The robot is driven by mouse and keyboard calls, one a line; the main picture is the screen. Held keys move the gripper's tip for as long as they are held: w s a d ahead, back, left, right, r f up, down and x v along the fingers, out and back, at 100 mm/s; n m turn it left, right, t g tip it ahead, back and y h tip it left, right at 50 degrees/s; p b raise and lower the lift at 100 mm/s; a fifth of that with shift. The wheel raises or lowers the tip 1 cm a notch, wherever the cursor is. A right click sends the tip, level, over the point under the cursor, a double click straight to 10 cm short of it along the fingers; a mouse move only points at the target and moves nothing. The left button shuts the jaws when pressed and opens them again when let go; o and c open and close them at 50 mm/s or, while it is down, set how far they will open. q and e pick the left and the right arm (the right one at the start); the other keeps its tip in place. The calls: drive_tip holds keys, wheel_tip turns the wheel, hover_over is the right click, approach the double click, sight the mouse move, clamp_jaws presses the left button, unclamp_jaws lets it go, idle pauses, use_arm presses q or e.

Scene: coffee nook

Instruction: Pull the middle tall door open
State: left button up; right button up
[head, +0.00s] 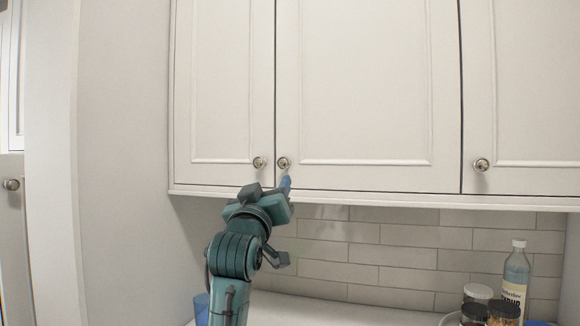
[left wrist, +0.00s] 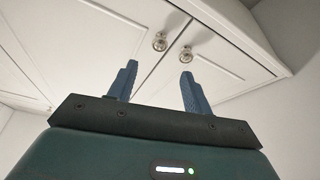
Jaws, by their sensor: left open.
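The middle tall door (head: 365,85) is a white panelled cabinet door and appears shut. Its round metal knob (head: 284,163) sits at its lower left corner. My left gripper (head: 286,182) is just below that knob, raised toward the door. The left wrist view shows its two blue fingers (left wrist: 158,88) spread apart with nothing between them. In that view two knobs show beyond the fingertips, one of them (left wrist: 186,53) near the right finger. I see no contact with a knob. My right gripper is in neither view.
The left door (head: 222,80) has its knob (head: 259,162) close beside the middle one. The right door (head: 520,90) has a knob (head: 481,164) at its lower left. A bottle (head: 515,275) and jars (head: 478,293) stand on the counter (head: 345,314) below right.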

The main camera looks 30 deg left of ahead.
sight(283, 164)
use_arm(q)
drive_tip(key=p+x, duration=0.3)
drive_tip(key=x, duration=0.7)
drive_tip(key=shift+d+r, duration=0.1)
drive_tip(key=shift+w+a+r+p, duration=0.1)
drive_tip(key=shift+w+a+p, duration=0.15)
drive_tip(key=shift+w, duration=0.4)
clamp_jaws()
